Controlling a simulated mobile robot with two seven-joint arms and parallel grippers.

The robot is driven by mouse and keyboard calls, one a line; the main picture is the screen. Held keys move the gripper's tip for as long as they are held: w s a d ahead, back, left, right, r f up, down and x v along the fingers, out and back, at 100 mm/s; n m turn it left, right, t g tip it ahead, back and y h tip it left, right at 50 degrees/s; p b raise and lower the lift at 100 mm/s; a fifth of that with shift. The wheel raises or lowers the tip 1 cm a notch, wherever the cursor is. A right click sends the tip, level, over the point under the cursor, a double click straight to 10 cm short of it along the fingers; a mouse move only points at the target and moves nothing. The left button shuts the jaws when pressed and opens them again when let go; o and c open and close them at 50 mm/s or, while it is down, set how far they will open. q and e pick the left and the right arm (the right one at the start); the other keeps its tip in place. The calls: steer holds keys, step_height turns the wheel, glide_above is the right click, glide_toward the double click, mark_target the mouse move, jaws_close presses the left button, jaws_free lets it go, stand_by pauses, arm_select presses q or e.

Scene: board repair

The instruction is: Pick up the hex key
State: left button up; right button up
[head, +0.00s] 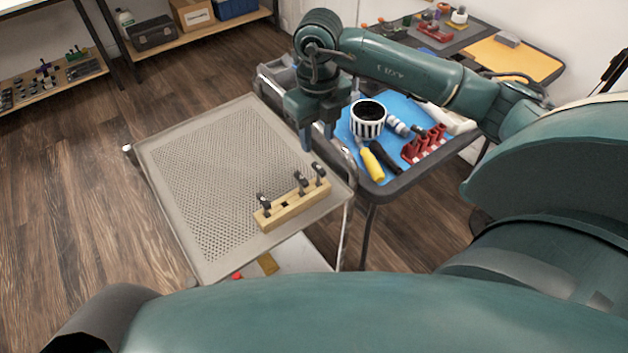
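A light wooden block (290,208) stands near the right front corner of a perforated cart top. Several small black tools stand upright in it: one at its left end (264,203) and two toward its right end (300,182). They may be hex keys, but they are too small to tell for sure. A dark empty slot shows between them. My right gripper (318,141) points down above the cart's right edge, behind the block and apart from it. Its two fingers stand apart, with nothing visible between them. My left gripper is out of view.
The perforated cart top (200,190) is otherwise clear. Right of it, a table with a blue mat (388,106) holds a striped cup (368,119), a yellow-handled tool (372,165) and a red rack (424,145). Shelves (190,35) stand at the back left.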

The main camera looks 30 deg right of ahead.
mark_target(319, 167)
step_height(319, 167, down, 4)
steer(key=shift+a+f, duration=0.1)
steer(key=f, duration=0.2)
steer(key=s+f, duration=0.1)
steer(key=f, duration=0.1)
steer(key=shift+f+p, duration=0.1)
steer(key=shift+p, duration=0.3)
steer(key=shift+f, duration=0.4)
jaws_close()
